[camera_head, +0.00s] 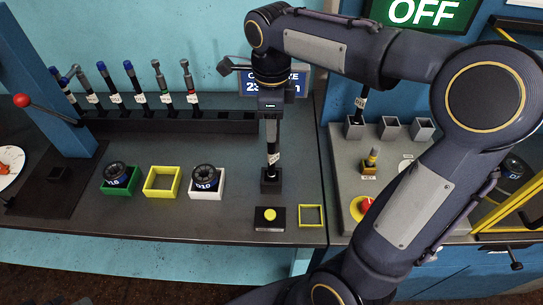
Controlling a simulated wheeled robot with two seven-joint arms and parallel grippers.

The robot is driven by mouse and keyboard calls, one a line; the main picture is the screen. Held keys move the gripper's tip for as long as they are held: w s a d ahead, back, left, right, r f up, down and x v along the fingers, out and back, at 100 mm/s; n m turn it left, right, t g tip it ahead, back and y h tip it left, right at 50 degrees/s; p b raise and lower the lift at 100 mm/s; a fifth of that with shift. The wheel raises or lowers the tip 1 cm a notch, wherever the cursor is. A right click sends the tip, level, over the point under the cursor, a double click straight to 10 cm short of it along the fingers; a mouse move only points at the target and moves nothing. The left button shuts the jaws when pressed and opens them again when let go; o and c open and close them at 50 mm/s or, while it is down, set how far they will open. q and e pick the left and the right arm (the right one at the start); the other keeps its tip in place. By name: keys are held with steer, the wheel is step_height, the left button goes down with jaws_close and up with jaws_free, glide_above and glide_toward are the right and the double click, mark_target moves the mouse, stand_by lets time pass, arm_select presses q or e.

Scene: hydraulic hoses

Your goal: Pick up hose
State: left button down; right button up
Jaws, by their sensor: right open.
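A black hose with a white label (273,157) stands upright in a small dark holder (270,187) at the middle of the bench. My right gripper (270,112) is directly above this hose, pointing down. It is open, and its fingers are around or just over the hose's upper end; I cannot tell which. Another labelled hose (359,106) stands in a grey socket at the right, partly behind my arm. My left gripper is out of view.
Green (118,191), yellow (147,193) and white (192,195) square frames lie on the bench; the green and white ones hold round black parts. A blue post with a red-knobbed lever (22,100) stands left.

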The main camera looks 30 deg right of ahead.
jaws_close()
stand_by(0.4)
